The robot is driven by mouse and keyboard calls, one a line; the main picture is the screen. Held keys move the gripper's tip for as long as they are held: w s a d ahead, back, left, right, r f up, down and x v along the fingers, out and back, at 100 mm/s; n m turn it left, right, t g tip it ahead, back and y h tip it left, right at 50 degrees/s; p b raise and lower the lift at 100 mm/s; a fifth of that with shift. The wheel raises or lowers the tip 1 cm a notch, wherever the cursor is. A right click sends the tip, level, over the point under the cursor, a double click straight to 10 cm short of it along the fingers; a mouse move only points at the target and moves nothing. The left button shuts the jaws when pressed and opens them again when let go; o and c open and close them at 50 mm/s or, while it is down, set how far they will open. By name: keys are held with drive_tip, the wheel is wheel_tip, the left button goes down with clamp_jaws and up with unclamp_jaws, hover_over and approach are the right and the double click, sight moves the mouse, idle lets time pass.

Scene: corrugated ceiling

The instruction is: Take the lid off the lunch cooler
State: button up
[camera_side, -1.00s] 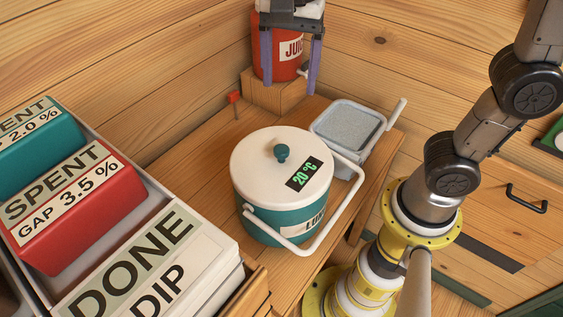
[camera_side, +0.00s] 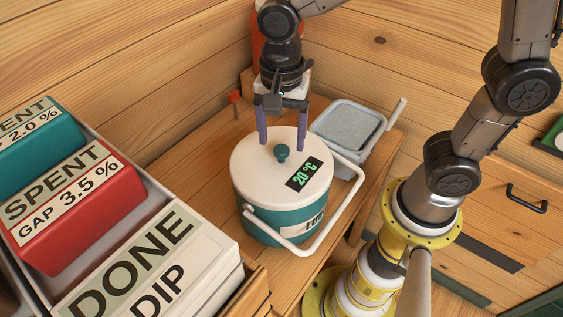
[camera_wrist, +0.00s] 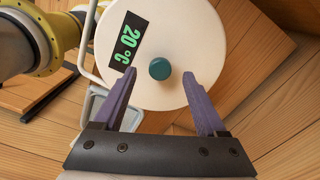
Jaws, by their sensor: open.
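The lunch cooler (camera_side: 275,214) is a teal tub standing on the wooden bench, with a white carry handle (camera_side: 341,211) swung down at its front right. Its white lid (camera_side: 262,162) is on, with a teal knob (camera_side: 281,153) in the middle and a 20 °C display (camera_side: 304,173). My gripper (camera_side: 283,143) is open and points down, its purple fingers above the lid near the knob. In the wrist view the knob (camera_wrist: 160,69) lies ahead of and between the open fingertips (camera_wrist: 159,73), touching neither. The lid (camera_wrist: 160,35) fills the upper middle there.
A grey tray with a handle (camera_side: 345,128) stands right behind the cooler. A red container (camera_side: 259,47) behind is mostly hidden by my arm. A red peg (camera_side: 235,99) stands at the back left. Boxes marked SPENT (camera_side: 77,205) and DONE (camera_side: 150,262) are at the left.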

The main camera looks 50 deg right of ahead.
drive_tip(key=shift+f, duration=1.1)
clamp_jaws()
drive_tip(key=shift+r, duration=0.1)
idle(0.5)
